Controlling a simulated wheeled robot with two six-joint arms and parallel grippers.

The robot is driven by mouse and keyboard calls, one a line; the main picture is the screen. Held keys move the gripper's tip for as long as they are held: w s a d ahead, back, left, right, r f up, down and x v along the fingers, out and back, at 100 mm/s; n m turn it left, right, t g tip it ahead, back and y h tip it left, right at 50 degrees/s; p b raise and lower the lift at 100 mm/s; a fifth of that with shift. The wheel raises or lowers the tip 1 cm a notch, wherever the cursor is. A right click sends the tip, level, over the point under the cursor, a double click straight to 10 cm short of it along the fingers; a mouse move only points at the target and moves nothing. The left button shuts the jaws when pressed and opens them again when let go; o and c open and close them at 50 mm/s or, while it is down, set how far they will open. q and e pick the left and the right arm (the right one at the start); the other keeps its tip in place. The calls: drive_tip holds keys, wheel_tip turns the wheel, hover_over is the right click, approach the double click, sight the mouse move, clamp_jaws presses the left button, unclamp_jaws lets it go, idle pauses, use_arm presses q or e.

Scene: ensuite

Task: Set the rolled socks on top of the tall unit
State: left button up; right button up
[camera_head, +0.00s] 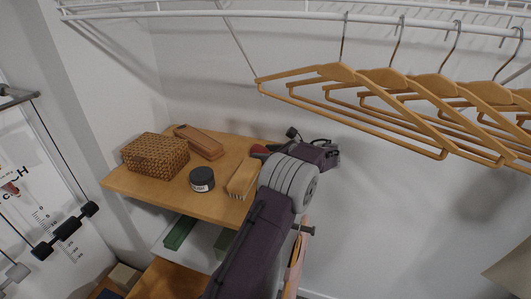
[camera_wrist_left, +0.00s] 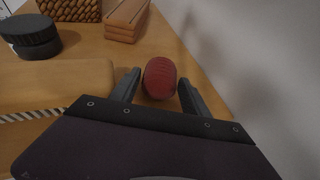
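The rolled socks (camera_head: 258,149) are a dark red bundle at the back right of the wooden top of the tall unit (camera_head: 140,186). My arm partly hides them in the head view. In the left wrist view the socks (camera_wrist_left: 160,80) show between the two dark fingers of my left gripper (camera_wrist_left: 159,84). The fingers are spread wide, one on each side, with at most a thin gap to the socks. The socks look to rest on the top, near its edge by the wall. My right gripper is not in view.
Wooden hangers (camera_head: 400,90) hang from a white wire shelf at the right. A lower shelf holds green items (camera_head: 180,232).

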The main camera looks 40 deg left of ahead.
use_arm(q)
drive_tip(key=shift+d+r, duration=0.1)
drive_tip(key=shift+d, duration=0.05)
drive_tip(key=b+v, duration=0.2)
drive_tip(key=v, duration=0.9)
drive_tip(key=shift+d+r, duration=0.25)
